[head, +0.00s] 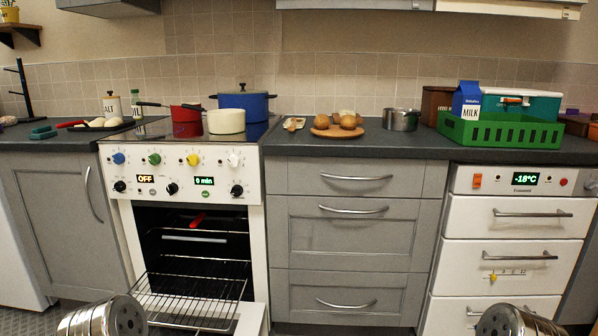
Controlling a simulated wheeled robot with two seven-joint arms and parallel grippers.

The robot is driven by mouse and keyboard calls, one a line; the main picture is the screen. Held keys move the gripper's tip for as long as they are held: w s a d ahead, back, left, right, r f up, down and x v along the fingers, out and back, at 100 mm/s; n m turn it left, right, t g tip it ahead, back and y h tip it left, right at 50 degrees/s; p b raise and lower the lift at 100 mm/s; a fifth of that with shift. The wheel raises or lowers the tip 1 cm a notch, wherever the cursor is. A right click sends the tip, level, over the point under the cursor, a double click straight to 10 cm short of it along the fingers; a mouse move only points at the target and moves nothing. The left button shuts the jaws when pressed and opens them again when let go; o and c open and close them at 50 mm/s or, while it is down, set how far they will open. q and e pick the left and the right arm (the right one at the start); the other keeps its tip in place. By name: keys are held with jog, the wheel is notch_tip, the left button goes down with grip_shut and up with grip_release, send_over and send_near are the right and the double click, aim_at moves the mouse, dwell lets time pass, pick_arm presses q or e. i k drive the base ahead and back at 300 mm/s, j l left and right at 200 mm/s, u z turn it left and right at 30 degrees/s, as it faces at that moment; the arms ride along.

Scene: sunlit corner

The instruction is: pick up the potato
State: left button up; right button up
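Several round brown items, which look like potatoes, sit on a round wooden board (335,133) on the grey counter right of the stove. One potato-like item (321,122) is at the left of the board and another (348,122) is at its right. They are small in view, so I cannot be sure that they are potatoes. Parts of my two arms show at the bottom edge, left and right, well short of the counter. Neither gripper's fingers are in view.
Left of the board are a cream pot (226,121) and a blue pot (243,103) on the stove. To the right stand a metal pot (401,120) and a green crate (500,133). The oven door (252,320) hangs open with a rack (190,295) pulled out.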

aim_at(349, 122)
jog(key=i+l+u, duration=0.15)
jog(key=i, duration=0.3)
jog(key=i+l+u, duration=0.2)
jog(key=i+l, duration=0.15)
jog(key=i, duration=0.1)
